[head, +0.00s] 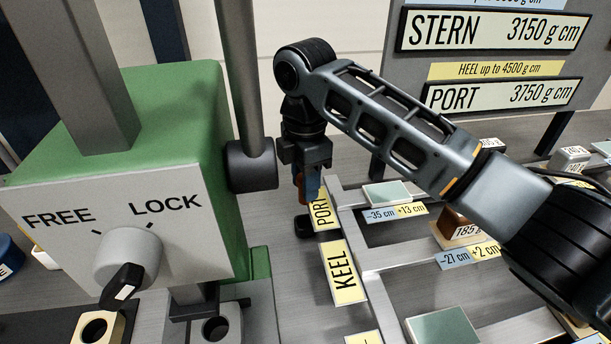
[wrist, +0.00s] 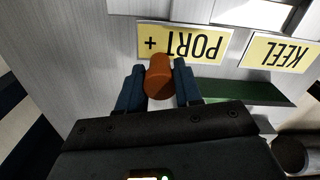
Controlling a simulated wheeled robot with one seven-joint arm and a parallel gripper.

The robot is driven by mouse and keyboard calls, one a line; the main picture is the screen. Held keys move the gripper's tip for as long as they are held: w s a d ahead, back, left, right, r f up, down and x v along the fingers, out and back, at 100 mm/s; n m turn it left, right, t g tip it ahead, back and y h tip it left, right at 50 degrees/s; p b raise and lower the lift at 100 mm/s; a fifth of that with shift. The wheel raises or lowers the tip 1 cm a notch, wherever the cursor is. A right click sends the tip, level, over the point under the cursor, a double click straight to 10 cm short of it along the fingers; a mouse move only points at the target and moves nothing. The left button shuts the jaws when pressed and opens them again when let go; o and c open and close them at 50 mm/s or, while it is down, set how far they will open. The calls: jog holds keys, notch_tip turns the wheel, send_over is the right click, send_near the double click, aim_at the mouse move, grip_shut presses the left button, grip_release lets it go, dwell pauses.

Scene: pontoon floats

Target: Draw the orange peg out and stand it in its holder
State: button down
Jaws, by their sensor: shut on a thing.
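The orange peg (wrist: 159,77) is between the two blue fingers of my gripper (wrist: 159,88) in the wrist view. The gripper is shut on it. In the head view my gripper (head: 306,184) points down beside the PORT label, and only a sliver of orange shows at the fingers. Whether the peg's lower end sits in a hole is hidden. At the bottom left, a pale wooden block (head: 79,329) with a round dark hole and a grey block (head: 232,322) with a hole stand below the green housing. I cannot tell which is the peg's holder.
A green housing (head: 95,115) with a FREE/LOCK knob (head: 125,262) fills the left. A grey post with a dark round end (head: 252,165) stands close to my gripper. Metal rails, labels and weight blocks (head: 455,229) lie at right. A sign board (head: 480,60) stands behind.

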jog(key=shift+f+b, duration=1.5)
jog(key=shift+f, duration=2.75)
jog(key=c, duration=0.7)
grip_release()
jog(key=shift+s+f, duration=0.1)
